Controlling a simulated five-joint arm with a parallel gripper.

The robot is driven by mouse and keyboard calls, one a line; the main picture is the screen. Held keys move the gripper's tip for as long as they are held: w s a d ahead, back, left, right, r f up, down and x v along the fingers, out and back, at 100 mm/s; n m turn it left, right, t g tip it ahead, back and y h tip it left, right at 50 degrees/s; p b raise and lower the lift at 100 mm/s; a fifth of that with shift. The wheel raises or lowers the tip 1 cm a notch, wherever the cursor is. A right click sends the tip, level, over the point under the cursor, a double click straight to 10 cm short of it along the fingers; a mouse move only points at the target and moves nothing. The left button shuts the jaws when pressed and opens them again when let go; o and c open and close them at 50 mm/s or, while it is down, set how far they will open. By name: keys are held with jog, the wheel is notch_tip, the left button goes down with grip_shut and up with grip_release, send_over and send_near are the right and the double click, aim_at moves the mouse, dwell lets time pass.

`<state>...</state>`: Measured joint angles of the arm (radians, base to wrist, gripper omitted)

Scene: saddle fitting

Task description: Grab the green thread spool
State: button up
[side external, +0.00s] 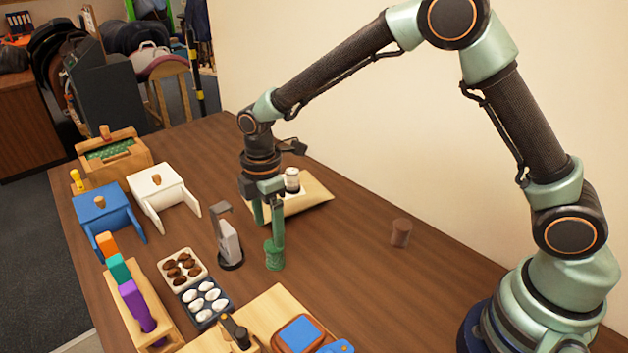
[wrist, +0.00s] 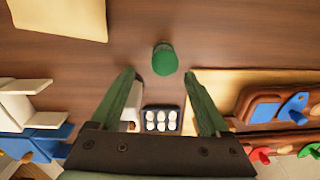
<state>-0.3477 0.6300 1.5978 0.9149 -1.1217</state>
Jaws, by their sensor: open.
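The green thread spool (side external: 274,257) stands upright on the table in the side external view. It also shows in the wrist view (wrist: 165,60), slightly beyond the fingertips and roughly centred between their lines. My gripper (side external: 269,231) points down with its green fingers apart and nothing between them. In the side view the nearer finger overlaps the top of the spool, so I cannot tell whether they touch. In the wrist view the open gripper (wrist: 159,72) has one finger on each side of a clear gap.
A grey upright holder (side external: 229,243) stands close left of the spool. Trays of brown (side external: 182,270) and white pieces (side external: 206,300) lie in front. A wooden board (side external: 318,192) with a white spool (side external: 292,180) is behind. A brown cylinder (side external: 400,233) stands right, with bare table between.

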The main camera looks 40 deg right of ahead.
aim_at(274, 248)
jog(key=f, duration=0.5)
jog(key=shift+s+d+f, duration=0.15)
jog(key=shift+s+f, duration=0.1)
jog(key=shift+s, duration=0.15)
jog(key=shift+f, duration=0.6)
grip_shut()
jog(key=shift+r, duration=0.15)
